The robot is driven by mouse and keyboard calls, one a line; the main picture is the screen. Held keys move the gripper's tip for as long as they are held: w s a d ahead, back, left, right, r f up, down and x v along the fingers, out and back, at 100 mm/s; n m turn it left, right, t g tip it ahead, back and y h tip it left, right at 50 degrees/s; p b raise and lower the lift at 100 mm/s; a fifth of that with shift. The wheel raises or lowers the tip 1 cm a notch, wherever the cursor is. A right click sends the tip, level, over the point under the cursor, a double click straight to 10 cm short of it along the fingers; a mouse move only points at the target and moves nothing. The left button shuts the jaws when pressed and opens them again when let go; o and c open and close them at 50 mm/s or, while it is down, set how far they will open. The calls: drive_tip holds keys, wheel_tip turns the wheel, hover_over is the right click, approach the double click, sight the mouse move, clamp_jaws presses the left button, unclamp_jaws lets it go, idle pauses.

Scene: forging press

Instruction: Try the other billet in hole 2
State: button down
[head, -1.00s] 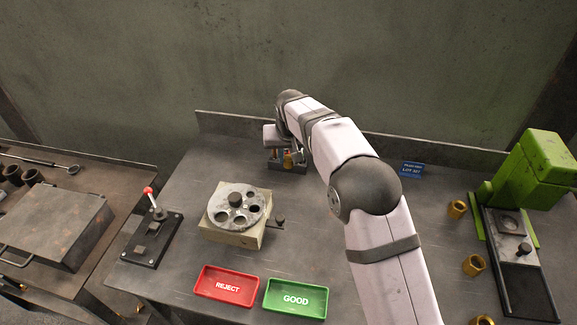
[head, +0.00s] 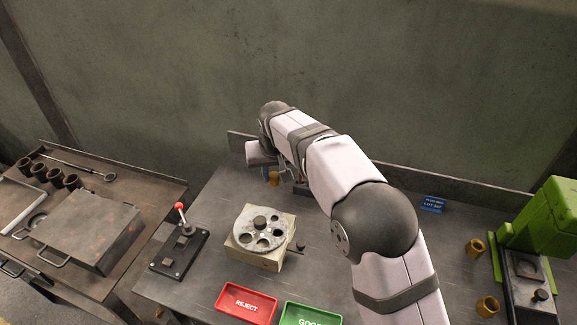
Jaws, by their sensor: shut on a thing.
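My gripper (head: 268,168) is at the back of the bench, shut on a brass-coloured billet (head: 273,179) and partly hidden by my own arm. The billet hangs below the fingers, behind the round plate with holes. That grey plate (head: 250,238) has several dark holes around a central knob and sits on a pale square block (head: 262,262). I cannot read any hole numbers, so I cannot tell which is hole 2. A dark rack (head: 301,189) stands just right of the billet, mostly hidden by my arm.
A red REJECT tray (head: 246,304) and a green GOOD tray (head: 300,310) lie in front. A red-knobbed lever (head: 180,208) stands left. Brass pieces (head: 475,249) and a green press (head: 545,220) are at the right. A blue lot sign (head: 432,204) stands at the back.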

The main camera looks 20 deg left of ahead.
drive_tip(key=s+n+p, duration=0.1)
drive_tip(key=s+p, duration=0.1)
drive_tip(key=s, duration=0.3)
drive_tip(key=m, duration=0.2)
approach(277, 222)
drive_tip(key=shift+s+d+r, duration=0.2)
drive_tip(key=shift+s, duration=0.15)
drive_tip(key=shift+s+d+r, duration=0.2)
drive_tip(key=shift+s+d, duration=0.05)
drive_tip(key=shift+s, duration=0.15)
drive_tip(key=shift+w+a+r+m+h, duration=0.15)
drive_tip(key=shift+w+a+m+h, duration=0.35)
drive_tip(key=shift+m, duration=0.2)
drive_tip(key=shift+s, duration=0.1)
drive_tip(key=shift+f+b, duration=1.35)
drive_tip(key=shift+f, duration=0.9)
drive_tip(key=shift+f+b, duration=0.65)
